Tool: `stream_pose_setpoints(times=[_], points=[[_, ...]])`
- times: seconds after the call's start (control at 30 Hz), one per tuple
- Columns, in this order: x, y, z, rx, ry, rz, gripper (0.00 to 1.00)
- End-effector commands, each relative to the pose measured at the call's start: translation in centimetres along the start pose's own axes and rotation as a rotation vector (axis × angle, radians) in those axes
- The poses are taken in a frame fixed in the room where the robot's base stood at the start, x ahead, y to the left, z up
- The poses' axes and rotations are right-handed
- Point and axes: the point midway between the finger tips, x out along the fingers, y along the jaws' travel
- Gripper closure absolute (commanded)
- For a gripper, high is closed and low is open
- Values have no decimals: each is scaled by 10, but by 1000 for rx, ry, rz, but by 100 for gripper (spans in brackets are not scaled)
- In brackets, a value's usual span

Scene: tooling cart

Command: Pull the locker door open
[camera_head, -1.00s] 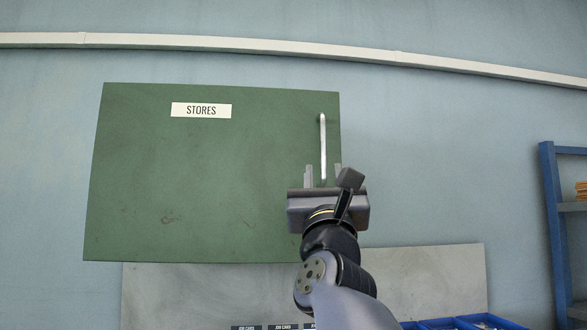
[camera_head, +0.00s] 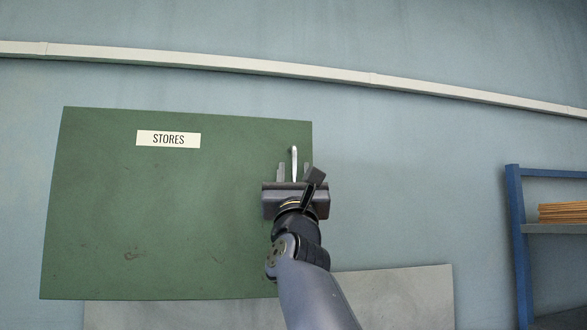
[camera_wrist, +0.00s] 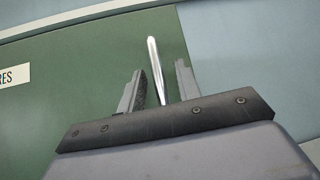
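The green locker door (camera_head: 170,220) with a STORES label (camera_head: 168,139) hangs on the wall and looks shut. Its upright silver bar handle (camera_head: 294,160) is near the right edge. My gripper (camera_head: 294,173) is in front of the handle's lower part. In the wrist view the two fingers of my gripper (camera_wrist: 158,85) are apart, with the handle (camera_wrist: 156,65) showing between them and a gap on each side. The handle's lower end is hidden behind my gripper. I cannot tell how far the fingertips are from the door.
A pale conduit (camera_head: 220,65) runs along the wall above the door. A grey panel (camera_head: 400,295) is below and to the right. A blue shelf rack (camera_head: 516,230) with a stack of brown items (camera_head: 562,212) stands at the far right.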

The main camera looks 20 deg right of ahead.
Motion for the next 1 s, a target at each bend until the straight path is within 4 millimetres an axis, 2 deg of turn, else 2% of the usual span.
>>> stream_pose_setpoints(times=[0.2,0.6,1.0], points=[[0,0,0,0,0,0,68],[0,0,0,0,0,0,100],[0,0,0,0,-1,0,100]])
